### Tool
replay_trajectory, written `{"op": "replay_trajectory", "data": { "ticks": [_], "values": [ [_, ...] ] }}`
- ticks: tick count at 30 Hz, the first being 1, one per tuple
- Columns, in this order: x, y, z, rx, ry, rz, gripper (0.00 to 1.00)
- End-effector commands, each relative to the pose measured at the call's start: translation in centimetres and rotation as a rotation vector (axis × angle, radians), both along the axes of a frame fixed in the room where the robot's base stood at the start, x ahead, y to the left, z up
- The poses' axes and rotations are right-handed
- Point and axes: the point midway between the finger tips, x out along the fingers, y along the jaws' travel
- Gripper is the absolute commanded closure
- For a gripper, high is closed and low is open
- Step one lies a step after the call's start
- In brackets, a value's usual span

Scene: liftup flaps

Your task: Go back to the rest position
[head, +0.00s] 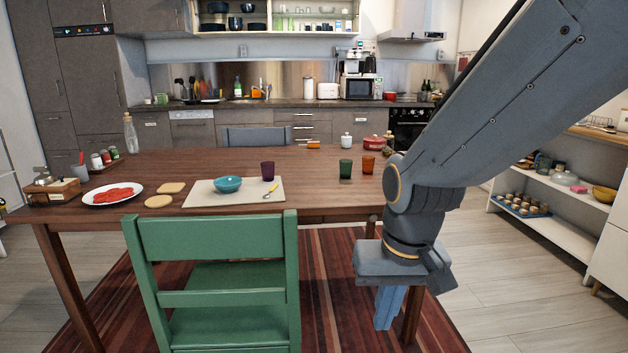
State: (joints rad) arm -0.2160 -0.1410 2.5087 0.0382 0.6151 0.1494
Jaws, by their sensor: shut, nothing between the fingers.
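My arm comes in from the upper right in the head view. My gripper (387,307) hangs pointing down at the near right corner of the wooden table (330,206). Its fingers are shut and hold nothing. It is in front of a table leg and hides part of it. The lift-up flaps are not clearly told apart; an open cabinet (275,17) with bowls and glasses shows on the far wall.
A green chair (215,298) stands at the table's near side. The table bears a teal bowl (228,184), a plate of red slices (112,193) and several cups. A shelf unit (555,215) stands at the right. Floor between it and my gripper is clear.

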Motion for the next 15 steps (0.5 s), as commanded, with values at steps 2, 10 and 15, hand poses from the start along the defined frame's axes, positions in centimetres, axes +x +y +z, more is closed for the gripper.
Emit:
{"op": "replay_trajectory", "data": {
  "ticks": [2, 10, 15],
  "values": [
    [-2.1, 0.3, 0.5, -0.005, 0.038, 0.054, 1.0],
    [-7.3, 0.3, 1.8, -0.014, 0.146, 0.174, 1.0],
    [-7.0, -0.6, 2.8, -0.019, 0.145, 0.146, 1.0]
  ]
}}
